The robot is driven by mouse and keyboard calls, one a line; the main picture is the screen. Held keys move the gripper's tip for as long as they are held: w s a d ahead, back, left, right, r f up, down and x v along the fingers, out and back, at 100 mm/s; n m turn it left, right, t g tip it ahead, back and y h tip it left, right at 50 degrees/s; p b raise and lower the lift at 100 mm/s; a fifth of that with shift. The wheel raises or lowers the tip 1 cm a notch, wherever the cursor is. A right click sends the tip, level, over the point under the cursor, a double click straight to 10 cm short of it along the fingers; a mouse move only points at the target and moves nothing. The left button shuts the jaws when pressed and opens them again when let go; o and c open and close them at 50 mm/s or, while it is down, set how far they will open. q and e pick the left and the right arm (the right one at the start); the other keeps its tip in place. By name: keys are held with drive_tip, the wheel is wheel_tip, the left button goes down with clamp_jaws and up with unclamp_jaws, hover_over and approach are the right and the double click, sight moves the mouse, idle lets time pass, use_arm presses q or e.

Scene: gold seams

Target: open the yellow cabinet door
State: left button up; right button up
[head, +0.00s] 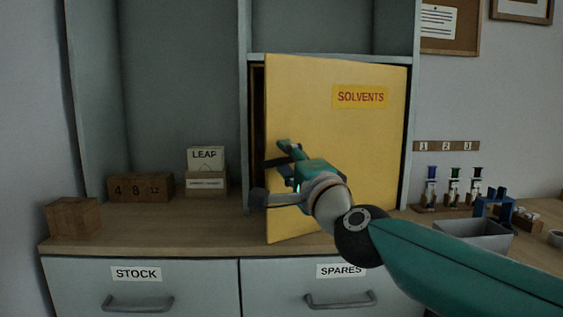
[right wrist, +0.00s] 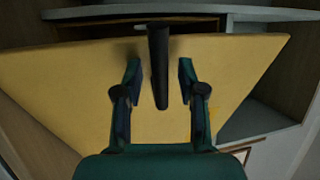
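The yellow cabinet door (head: 335,125), labelled SOLVENTS, stands ajar. Its left edge is swung out toward me, with a narrow dark gap beside it; its right side stays at the cabinet frame. My right gripper (head: 278,158) is in front of the door near its left edge. In the right wrist view the dark door handle (right wrist: 158,65) lies between the two fingertips of the right gripper (right wrist: 160,76). Gaps show on both sides, so the fingers are open around it. The yellow door also fills much of that view (right wrist: 75,85). My left gripper is not in view.
The wooden counter (head: 180,225) runs below the door. Wooden number blocks (head: 140,188), LEAF blocks (head: 206,168) and a wooden box (head: 73,217) stand to the left. A grey bin (head: 473,234) and small coloured stands (head: 453,190) are at the right, near my right arm.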

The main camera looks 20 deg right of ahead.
drive_tip(key=v, duration=1.2)
drive_tip(key=shift+f, duration=0.1)
drive_tip(key=shift+c, duration=0.2)
